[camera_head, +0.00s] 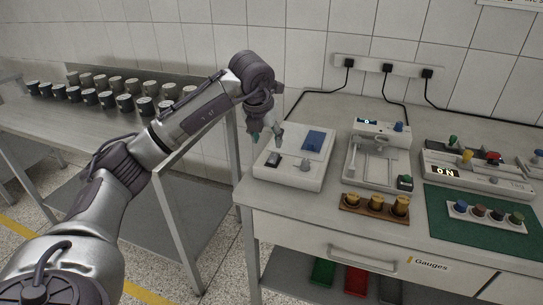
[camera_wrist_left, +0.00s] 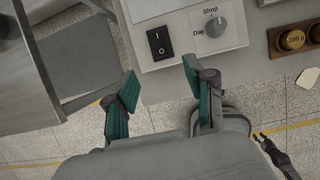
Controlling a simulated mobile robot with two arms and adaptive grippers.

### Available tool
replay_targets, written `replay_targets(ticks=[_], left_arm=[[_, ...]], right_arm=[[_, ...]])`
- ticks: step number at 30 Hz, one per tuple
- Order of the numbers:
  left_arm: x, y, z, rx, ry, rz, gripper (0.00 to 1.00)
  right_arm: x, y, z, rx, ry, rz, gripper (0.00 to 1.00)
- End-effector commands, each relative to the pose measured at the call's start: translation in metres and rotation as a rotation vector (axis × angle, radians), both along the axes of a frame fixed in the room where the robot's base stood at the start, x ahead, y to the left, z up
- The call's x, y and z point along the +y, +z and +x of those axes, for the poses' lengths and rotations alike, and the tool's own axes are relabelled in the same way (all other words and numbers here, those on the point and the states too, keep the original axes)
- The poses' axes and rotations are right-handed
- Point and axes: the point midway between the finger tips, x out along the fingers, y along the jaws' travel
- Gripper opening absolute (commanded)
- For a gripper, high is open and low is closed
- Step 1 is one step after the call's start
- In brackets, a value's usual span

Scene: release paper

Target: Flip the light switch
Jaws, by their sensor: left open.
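The light switch (camera_head: 274,162) is a black rocker on the front left of a pale control box (camera_head: 286,178) on the bench. It also shows in the left wrist view (camera_wrist_left: 159,43), marked with a line and a circle. My left gripper (camera_head: 266,134) is above the back left part of the box, fingers pointing down. In the left wrist view my left gripper (camera_wrist_left: 160,72) is open and empty, its green-padded fingers on either side of the switch in the picture and apart from it.
A grey knob (camera_wrist_left: 216,27) labelled "Shop" and "Day" sits right of the switch. A blue panel (camera_head: 313,141) lies behind it. A scale-like device (camera_head: 376,158) and brass weights (camera_head: 375,204) stand to the right. A metal table (camera_head: 60,128) with several cups is at left.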

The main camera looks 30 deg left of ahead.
Motion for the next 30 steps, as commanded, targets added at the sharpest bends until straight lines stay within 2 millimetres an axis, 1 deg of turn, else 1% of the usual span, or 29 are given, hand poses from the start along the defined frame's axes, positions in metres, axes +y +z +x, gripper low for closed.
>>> replay_targets(ticks=[1, 6, 9, 12, 18, 26, 29, 30], left_arm=[[0.001, -0.012, 0.003, 0.005, 0.001, -0.001, 0.54], [0.003, -0.045, 0.017, 0.004, -0.001, -0.001, 0.54], [0.005, -0.061, 0.024, 0.004, -0.001, -0.001, 0.54], [0.006, -0.073, 0.029, 0.002, -0.002, -0.002, 0.54], [0.007, -0.085, 0.034, 0.000, -0.002, -0.001, 0.54], [0.007, -0.086, 0.034, -0.001, -0.003, -0.002, 0.54], [0.007, -0.086, 0.034, -0.001, -0.003, -0.002, 0.39], [0.007, -0.086, 0.034, -0.001, -0.003, -0.002, 0.33]], right_arm=[[0.000, 0.002, 0.000, 0.000, 0.000, 0.000, 0.40], [0.000, 0.005, 0.000, 0.000, 0.000, 0.000, 0.40], [0.000, 0.006, 0.000, 0.000, 0.000, 0.000, 0.40], [0.000, 0.007, 0.000, 0.000, 0.000, 0.000, 0.40], [0.000, 0.007, 0.000, 0.000, 0.000, 0.000, 0.40], [0.000, 0.007, 0.000, 0.000, 0.000, 0.000, 0.40], [0.000, 0.007, 0.000, 0.000, 0.000, 0.000, 0.40], [0.000, 0.007, 0.000, 0.000, 0.000, 0.000, 0.40]])
